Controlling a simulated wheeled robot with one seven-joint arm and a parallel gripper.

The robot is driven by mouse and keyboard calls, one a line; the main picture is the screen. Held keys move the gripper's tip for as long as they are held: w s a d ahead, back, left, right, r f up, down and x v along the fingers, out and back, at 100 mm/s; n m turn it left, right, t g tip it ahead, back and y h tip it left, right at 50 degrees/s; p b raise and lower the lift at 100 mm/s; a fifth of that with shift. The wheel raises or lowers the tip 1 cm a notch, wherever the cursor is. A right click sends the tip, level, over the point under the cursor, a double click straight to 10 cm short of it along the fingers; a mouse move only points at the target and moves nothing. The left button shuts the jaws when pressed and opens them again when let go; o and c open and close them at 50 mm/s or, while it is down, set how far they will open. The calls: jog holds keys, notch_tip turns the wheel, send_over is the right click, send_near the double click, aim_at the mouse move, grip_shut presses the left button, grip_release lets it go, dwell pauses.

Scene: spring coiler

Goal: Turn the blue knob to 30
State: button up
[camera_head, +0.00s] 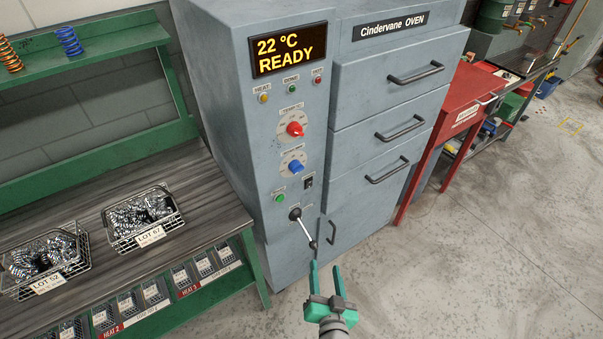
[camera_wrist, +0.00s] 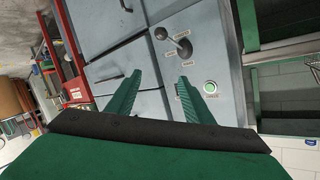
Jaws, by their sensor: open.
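The blue knob (camera_head: 296,166) is on the grey oven's control panel, below a red knob (camera_head: 295,129). The numbers around the blue knob are too small to read. My gripper (camera_head: 326,268) is open and empty, low in front of the oven, below and to the right of the blue knob and apart from it. In the wrist view, my gripper (camera_wrist: 165,95) faces the oven's lower panel, with a lever (camera_wrist: 182,44) and a green button (camera_wrist: 210,87) beyond the fingers. The blue knob does not show there.
The display (camera_head: 289,50) reads 22 °C READY. A lever (camera_head: 303,227) sticks out below the knobs, close to my gripper. Drawer handles (camera_head: 400,128) project at the right. A bench (camera_head: 85,215) with wire baskets (camera_head: 143,217) stands at the left. The floor at the right is clear.

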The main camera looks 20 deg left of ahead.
jog(key=w+a+r+n+y, duration=0.2)
jog(key=w+r+n+y, duration=0.15)
jog(key=w+r, duration=0.4)
jog(key=n+g+y, duration=0.4)
jog(key=n+y, duration=0.2)
send_near(300, 170)
jog(key=x, duration=0.9)
jog(key=shift+w, duration=0.1)
jog(key=c, duration=1)
